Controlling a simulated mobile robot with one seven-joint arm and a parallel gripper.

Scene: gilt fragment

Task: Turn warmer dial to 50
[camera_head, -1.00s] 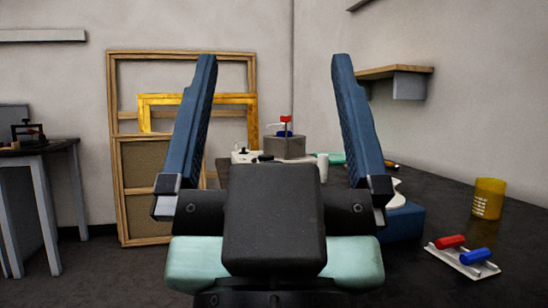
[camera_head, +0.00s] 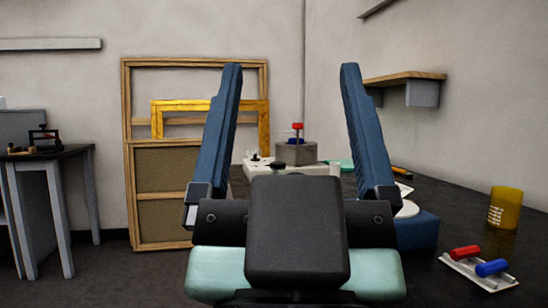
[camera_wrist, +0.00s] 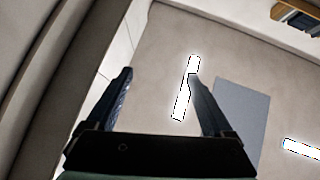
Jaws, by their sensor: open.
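My gripper (camera_head: 291,68) is raised in front of the head camera, its two blue fingers spread wide and empty. It also shows in the wrist view (camera_wrist: 159,76), pointing up at the ceiling. I cannot make out a warmer dial with any number marks. Beyond the gripper, at the far part of the dark counter, a low white device (camera_head: 257,170) carries small dark parts. A grey block (camera_head: 296,153) with a red-and-blue piece on top stands beside or behind it. My gripper and wrist hide much of that area.
The dark counter (camera_head: 457,211) runs along the right wall. Wooden frames (camera_head: 160,226) lean on the back wall. A side table (camera_head: 47,170) stands left.

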